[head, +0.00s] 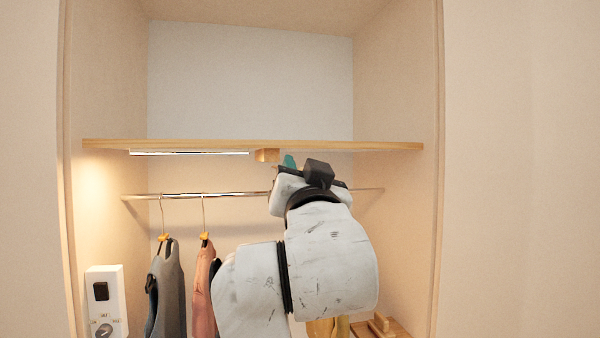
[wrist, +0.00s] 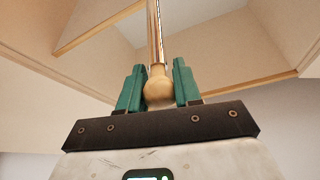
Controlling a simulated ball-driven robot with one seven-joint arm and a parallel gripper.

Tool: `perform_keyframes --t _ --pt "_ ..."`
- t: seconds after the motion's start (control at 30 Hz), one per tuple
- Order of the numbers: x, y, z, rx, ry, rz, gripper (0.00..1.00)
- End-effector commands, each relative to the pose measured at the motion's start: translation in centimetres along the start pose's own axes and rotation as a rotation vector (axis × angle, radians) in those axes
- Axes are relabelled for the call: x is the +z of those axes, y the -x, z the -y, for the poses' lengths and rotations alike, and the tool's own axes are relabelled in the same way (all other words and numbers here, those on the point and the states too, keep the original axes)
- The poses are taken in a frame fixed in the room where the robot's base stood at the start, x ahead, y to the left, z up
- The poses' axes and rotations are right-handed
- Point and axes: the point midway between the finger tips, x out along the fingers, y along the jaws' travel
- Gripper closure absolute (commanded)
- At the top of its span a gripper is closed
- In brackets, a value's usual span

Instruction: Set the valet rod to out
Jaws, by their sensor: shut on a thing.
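The valet rod (wrist: 156,35) shows in the wrist view as a thin shiny metal rod with a round wooden knob (wrist: 159,88) at its near end. My gripper (wrist: 159,84) has its two green fingers on either side of the knob and is shut on it. In the head view my gripper (head: 289,161) is just below the shelf's front edge, beside a small wooden block (head: 267,155) under the shelf. My arm and hand hide the rod and knob there, so how far the rod is out cannot be told from that view.
A wooden shelf (head: 330,146) with a light strip (head: 190,153) spans the alcove. Below it a clothes rail (head: 240,195) carries a grey garment (head: 170,290) and a pink garment (head: 202,290). A white control panel (head: 105,295) is at the lower left. The space above the shelf is empty.

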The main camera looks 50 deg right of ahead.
Motion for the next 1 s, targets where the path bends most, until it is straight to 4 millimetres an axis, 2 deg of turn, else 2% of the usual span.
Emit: perform_keyframes --t 0.17,0.2,0.47,0.77,0.87,1.0 --pt "-0.5 0.0 0.0 -0.002 -0.003 -0.012 1.0" --pt "-0.5 0.0 0.1 -0.002 -0.003 -0.012 0.66" --pt "-0.3 0.0 0.0 -0.001 -0.001 -0.007 0.42" --pt "-0.1 0.3 0.0 -0.002 -0.001 -0.004 0.42" --pt "0.0 1.4 0.1 -0.003 -0.001 -0.005 0.42" --pt "0.1 3.9 0.0 -0.004 -0.003 -0.005 0.42"
